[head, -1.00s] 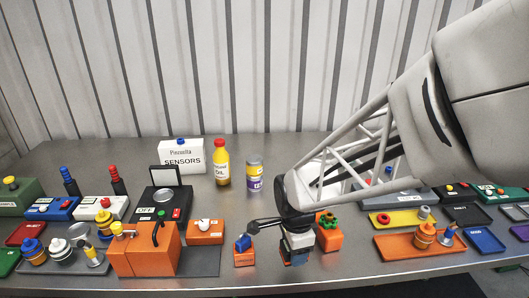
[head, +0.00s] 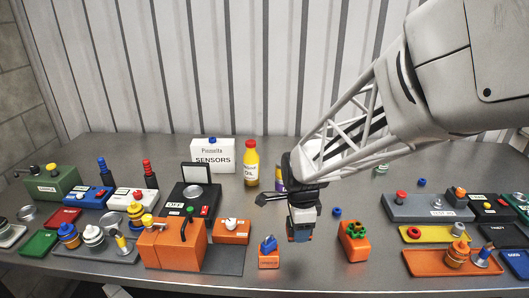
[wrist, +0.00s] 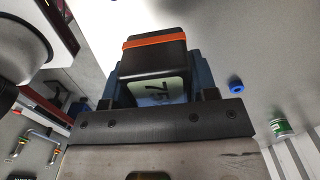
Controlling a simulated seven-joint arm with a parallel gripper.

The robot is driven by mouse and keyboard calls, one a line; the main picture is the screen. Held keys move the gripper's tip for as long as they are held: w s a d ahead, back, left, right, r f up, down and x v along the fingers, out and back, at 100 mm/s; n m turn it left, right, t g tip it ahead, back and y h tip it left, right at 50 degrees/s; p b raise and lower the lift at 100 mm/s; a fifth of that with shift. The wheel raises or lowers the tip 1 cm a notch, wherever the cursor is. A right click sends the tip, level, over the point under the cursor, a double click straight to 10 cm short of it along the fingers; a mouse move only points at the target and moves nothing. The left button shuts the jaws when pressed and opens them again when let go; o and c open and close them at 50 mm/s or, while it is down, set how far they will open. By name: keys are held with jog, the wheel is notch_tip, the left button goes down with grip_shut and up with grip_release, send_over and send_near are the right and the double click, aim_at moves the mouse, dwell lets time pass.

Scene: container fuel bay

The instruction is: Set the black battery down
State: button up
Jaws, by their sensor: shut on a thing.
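The black battery (wrist: 155,57) has an orange band and a pale label reading 75. In the wrist view it sits between the blue fingers of my gripper (wrist: 152,75), which is shut on it. In the head view my gripper (head: 303,236) points down over the grey table (head: 330,272), right of a small orange block with a blue top (head: 268,257) and left of an orange block with a green knob (head: 354,245). The battery is mostly hidden there by the fingers. I cannot tell whether its underside touches the table.
A yellow bottle (head: 251,166) and a white sensors box (head: 213,155) stand behind. A small blue cap (head: 337,211) lies right of my gripper. Trays, including an orange one (head: 425,264), fill the right side.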

jog(key=w+a+r, duration=0.2)
jog(key=w+a, duration=0.7)
jog(key=w, duration=0.1)
jog(key=r+m, duration=0.1)
jog(key=m, duration=0.1)
send_over(241, 210)
jog(key=shift+f, duration=3.05)
jog(key=shift+f, duration=0.15)
jog(key=shift+f, duration=1.75)
jog(key=shift+f, duration=0.1)
jog(key=o, duration=1.2)
jog(key=shift+c, duration=0.2)
